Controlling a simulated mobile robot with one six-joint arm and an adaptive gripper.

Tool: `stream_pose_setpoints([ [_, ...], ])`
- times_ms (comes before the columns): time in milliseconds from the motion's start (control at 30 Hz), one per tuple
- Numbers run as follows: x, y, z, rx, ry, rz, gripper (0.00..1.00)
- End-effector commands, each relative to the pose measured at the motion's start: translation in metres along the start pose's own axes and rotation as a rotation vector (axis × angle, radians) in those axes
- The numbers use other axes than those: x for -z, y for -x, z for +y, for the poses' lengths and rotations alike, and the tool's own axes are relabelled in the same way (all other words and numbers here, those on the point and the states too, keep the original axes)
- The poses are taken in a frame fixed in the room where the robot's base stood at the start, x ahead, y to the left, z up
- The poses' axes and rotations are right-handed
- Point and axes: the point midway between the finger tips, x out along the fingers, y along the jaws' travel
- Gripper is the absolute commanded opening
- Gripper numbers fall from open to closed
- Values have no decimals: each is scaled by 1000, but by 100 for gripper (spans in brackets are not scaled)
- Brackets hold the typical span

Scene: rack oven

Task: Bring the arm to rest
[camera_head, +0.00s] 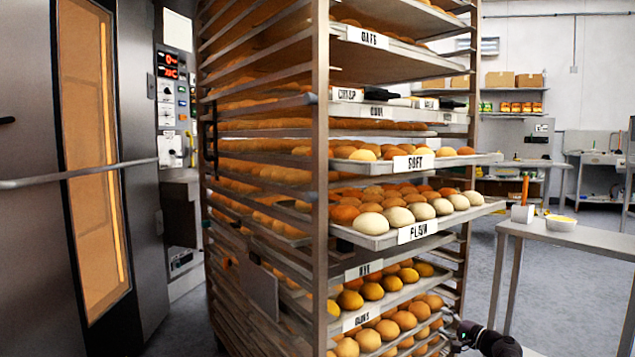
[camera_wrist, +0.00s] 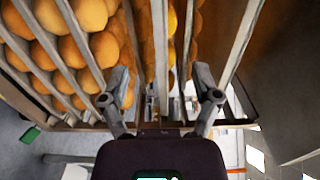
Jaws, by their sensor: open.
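My gripper (camera_wrist: 160,98) is open, its two fingers spread apart with nothing held between them. In the head view my gripper (camera_head: 449,328) shows at the bottom, beside the right side of the tall metal rack (camera_head: 320,180), low near its lower trays. Part of my dark arm shows behind it at the picture's bottom edge. In the wrist view rack bars and trays of orange-brown buns (camera_wrist: 75,50) lie beyond the fingers. I cannot tell whether a finger touches the rack.
A tray of pale and brown buns labelled PLAIN (camera_head: 372,238) juts out from the rack, and the tray labelled SOFT (camera_head: 440,163) juts out above it. An oven door with a long handle (camera_head: 80,174) stands left. A metal table (camera_head: 580,237) stands right, with floor between.

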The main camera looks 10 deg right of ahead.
Motion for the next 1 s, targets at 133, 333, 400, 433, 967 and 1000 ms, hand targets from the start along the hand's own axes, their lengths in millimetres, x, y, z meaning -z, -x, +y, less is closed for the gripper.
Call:
stream_pose_setpoints([
  [133,0,0,0,0,0,0,80],
  [333,0,0,0,0,0,1,80],
  [400,0,0,0,0,0,1,80],
  [433,0,0,0,0,0,1,80],
  [967,-123,-52,18,-251,127,-215,80],
  [1000,-140,-56,21,-289,147,-245,80],
])
